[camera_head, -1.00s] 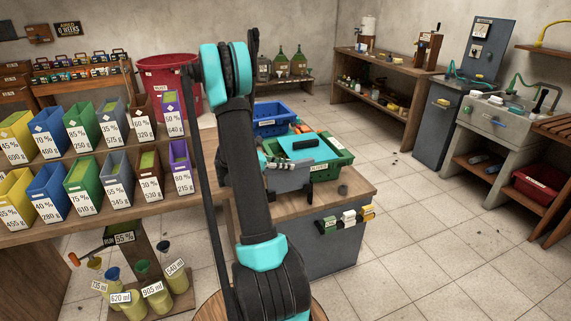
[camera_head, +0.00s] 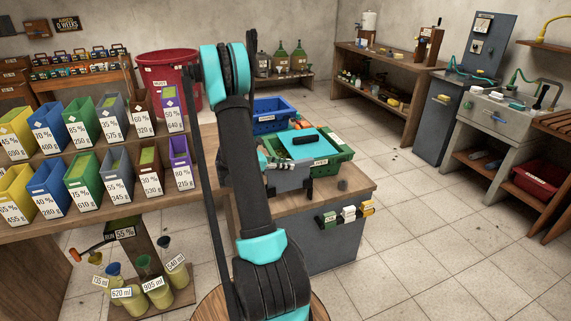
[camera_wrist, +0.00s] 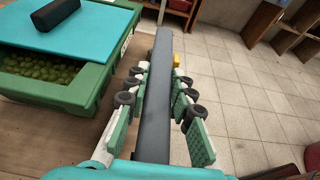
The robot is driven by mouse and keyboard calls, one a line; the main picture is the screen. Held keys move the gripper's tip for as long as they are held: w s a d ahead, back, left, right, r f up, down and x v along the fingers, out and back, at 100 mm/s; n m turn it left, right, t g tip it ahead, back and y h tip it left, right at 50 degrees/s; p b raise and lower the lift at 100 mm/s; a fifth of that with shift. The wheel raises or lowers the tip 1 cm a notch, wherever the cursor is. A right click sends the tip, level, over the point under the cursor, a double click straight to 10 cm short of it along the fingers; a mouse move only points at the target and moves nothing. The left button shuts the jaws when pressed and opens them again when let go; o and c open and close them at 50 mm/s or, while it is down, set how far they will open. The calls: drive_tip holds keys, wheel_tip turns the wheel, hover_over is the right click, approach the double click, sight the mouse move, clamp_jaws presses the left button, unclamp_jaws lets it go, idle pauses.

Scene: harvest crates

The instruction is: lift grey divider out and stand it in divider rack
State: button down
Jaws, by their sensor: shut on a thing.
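The grey divider (camera_wrist: 156,95) is a long, thin grey panel seen edge-on in the wrist view. My gripper (camera_wrist: 157,92) is shut on it, with green and white fingers and dark pads on both sides. In the head view the divider (camera_head: 290,176) shows as a grey face at the front of the table, below my gripper (camera_head: 278,162). Dark upright posts, which look like the divider rack (camera_head: 309,190), stand at the divider's front side. I cannot tell whether its lower edge sits in a slot. My arm hides part of the area.
A green crate (camera_head: 343,155) with green produce and a teal lid (camera_head: 318,139) with a black handle is just behind. A blue crate (camera_head: 270,122) stands farther back. Small labelled blocks (camera_head: 347,213) hang on the table's front. The right-hand table top is mostly clear.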

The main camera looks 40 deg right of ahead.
sight(285, 174)
drive_tip(key=shift+f, duration=2.6)
drive_tip(key=c, duration=1.2)
unclamp_jaws()
wheel_tip(285, 174, up, 10)
